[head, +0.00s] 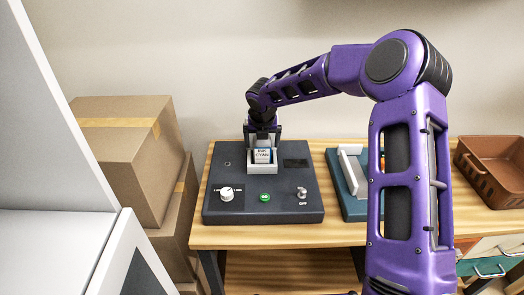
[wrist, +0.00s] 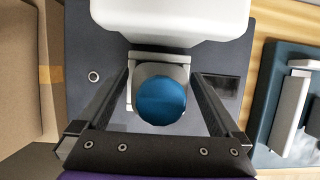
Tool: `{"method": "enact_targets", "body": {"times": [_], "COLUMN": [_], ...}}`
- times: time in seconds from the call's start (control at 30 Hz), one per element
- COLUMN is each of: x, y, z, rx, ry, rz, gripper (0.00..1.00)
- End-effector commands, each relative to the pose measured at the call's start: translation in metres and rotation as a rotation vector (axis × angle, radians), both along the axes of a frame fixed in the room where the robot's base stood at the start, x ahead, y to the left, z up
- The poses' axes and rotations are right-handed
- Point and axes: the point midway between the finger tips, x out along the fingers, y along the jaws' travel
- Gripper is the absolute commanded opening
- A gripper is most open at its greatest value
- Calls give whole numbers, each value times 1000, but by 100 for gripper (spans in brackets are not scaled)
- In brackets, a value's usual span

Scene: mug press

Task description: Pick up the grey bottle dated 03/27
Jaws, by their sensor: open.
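A small container (head: 262,156) with a white label reading "CYAN" sits in a light grey holder (head: 262,168) on the dark press box. In the wrist view its round blue top (wrist: 161,100) lies between my fingers. A date on it cannot be read, and I see no bottle clearly marked 03/27. My gripper (head: 262,138) is directly above the holder, pointing down. In the wrist view my gripper (wrist: 160,78) is open, with a finger on each side of the blue top and visible gaps to it. My gripper partly hides the container in the head view.
The dark press box (head: 222,212) has a white knob (head: 227,194), a green button (head: 265,197) and a grey switch (head: 302,193). A teal device (head: 349,207) stands to its right, and a brown tray (head: 492,172) farther right. Cardboard boxes (head: 122,150) stand left of the table.

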Motion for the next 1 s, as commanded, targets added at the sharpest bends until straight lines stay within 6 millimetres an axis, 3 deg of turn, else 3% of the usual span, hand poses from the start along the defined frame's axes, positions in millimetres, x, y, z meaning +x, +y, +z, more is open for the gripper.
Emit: {"method": "enact_targets", "body": {"times": [0.1,0.33,0.87,1.0], "x": [6,7,7,7], "y": [1,0,0,1], "z": [-13,-13,-13,-12], "rx": [2,1,0,1], "ry": [-1,-3,-2,-4], "rz": [1,0,0,0], "gripper": [100,98,3,0]}}
